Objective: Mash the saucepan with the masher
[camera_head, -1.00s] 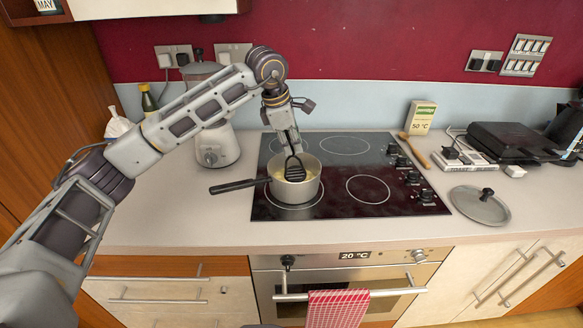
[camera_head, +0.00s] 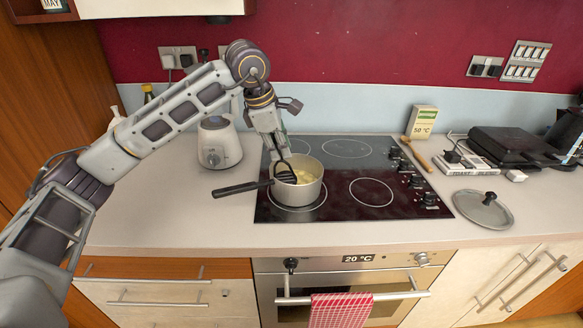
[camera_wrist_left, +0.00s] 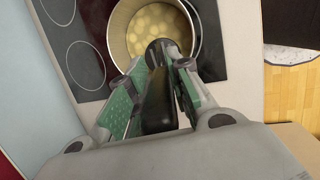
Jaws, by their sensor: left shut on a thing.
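The grey saucepan (camera_head: 308,193) stands on the front left ring of the hob, its black handle (camera_head: 240,188) pointing left. It holds pale yellow round pieces, like potatoes, in liquid; they show in the left wrist view (camera_wrist_left: 152,25). My left gripper (camera_head: 279,152) is above the pan's left side, shut on the masher's dark handle (camera_wrist_left: 160,95). The masher's black slotted head (camera_head: 285,173) is at the pan's left rim, tilted. Whether it touches the rim or the food I cannot tell. My right gripper is not in view.
A round lid (camera_head: 483,208) lies on the counter right of the hob (camera_head: 400,200). A wooden utensil (camera_head: 417,157) and a small box (camera_head: 421,122) are behind. A blender-like appliance (camera_head: 218,145) stands left, behind my arm. The front left counter is clear.

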